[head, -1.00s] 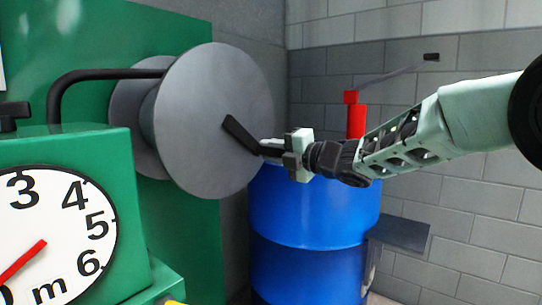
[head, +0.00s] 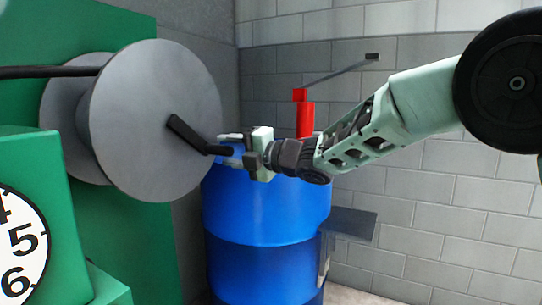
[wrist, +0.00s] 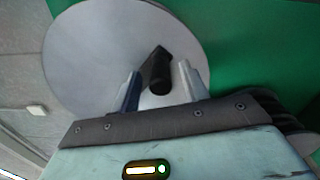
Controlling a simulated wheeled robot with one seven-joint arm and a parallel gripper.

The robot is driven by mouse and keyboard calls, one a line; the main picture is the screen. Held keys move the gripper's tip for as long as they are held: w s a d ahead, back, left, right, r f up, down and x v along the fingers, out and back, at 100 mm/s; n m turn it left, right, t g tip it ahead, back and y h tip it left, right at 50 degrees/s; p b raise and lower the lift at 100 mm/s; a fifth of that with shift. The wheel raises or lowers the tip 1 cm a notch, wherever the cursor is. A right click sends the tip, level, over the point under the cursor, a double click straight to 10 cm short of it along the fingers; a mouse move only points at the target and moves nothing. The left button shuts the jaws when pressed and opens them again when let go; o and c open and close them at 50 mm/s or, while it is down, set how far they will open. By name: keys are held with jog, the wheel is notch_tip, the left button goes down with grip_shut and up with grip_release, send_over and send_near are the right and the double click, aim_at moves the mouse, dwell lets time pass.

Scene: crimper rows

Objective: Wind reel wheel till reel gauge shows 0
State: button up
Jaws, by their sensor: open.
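The reel wheel (head: 140,105) is a grey disc on the green housing, with a black crank arm and handle (head: 200,142) on its face. In the wrist view the disc (wrist: 85,65) fills the upper left, and the crank handle (wrist: 160,72) points towards me between my fingers. My gripper (head: 228,144) is open, its fingers around the end of the handle, and I cannot tell whether they touch it. The reel gauge (head: 20,245) is cut off at the left edge of the head view. Its 5 and 6 show; its needle is out of view.
A blue drum (head: 265,220) stands below and behind my gripper. A red post with a grey lever (head: 305,112) rises behind it. A dark flat plate (head: 350,224) sticks out at the drum's right. A grey block wall (head: 450,210) closes the back.

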jog(key=v, duration=1.4)
jog(key=shift+d+p, duration=0.3)
jog(key=shift+p, duration=0.05)
jog(key=shift+s, duration=0.1)
